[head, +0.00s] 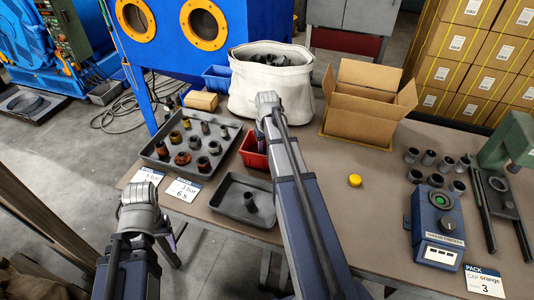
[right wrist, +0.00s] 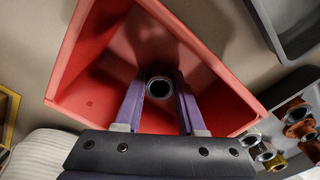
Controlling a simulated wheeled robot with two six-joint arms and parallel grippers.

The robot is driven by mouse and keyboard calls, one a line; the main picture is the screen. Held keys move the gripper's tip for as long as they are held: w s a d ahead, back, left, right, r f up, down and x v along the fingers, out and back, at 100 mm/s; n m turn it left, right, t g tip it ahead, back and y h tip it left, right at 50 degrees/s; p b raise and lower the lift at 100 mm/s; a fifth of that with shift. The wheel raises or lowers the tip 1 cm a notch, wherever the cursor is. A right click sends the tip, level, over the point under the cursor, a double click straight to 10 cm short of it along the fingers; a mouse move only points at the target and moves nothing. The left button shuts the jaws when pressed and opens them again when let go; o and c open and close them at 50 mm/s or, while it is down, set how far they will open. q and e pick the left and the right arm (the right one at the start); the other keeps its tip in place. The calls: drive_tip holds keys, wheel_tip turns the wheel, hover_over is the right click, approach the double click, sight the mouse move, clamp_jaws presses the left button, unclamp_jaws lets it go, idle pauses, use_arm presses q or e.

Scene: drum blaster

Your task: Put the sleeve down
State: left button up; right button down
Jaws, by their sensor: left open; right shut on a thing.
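My right gripper (right wrist: 158,100) is shut on a dark, round-mouthed sleeve (right wrist: 159,82). It holds the sleeve over or inside the red bin (right wrist: 85,85); whether the sleeve touches the floor of the bin I cannot tell. In the head view the red bin (head: 251,156) is partly hidden by my right arm, and the right fingers and held sleeve are hidden. My left gripper (head: 172,243) is open and empty at the table's front left edge. Another dark sleeve (head: 250,202) stands in a grey tray (head: 230,210) in front of the bin.
A larger tray (head: 158,152) with several rusty and grey sleeves lies left of the bin. A white sack (head: 290,97) and an open cardboard box (head: 358,120) stand behind. A blue control box (head: 437,228), several metal cups (head: 416,175) and a yellow cap (head: 354,180) are right.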

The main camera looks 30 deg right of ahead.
drive_tip(key=shift+f, duration=0.4)
drive_tip(key=c, duration=0.5)
unclamp_jaws()
drive_tip(key=shift+r, duration=0.1)
drive_tip(key=shift+r, duration=0.1)
wheel_tip(320, 180, up, 13)
drive_tip(key=p, duration=1.2)
drive_tip(key=shift+f, duration=0.2)
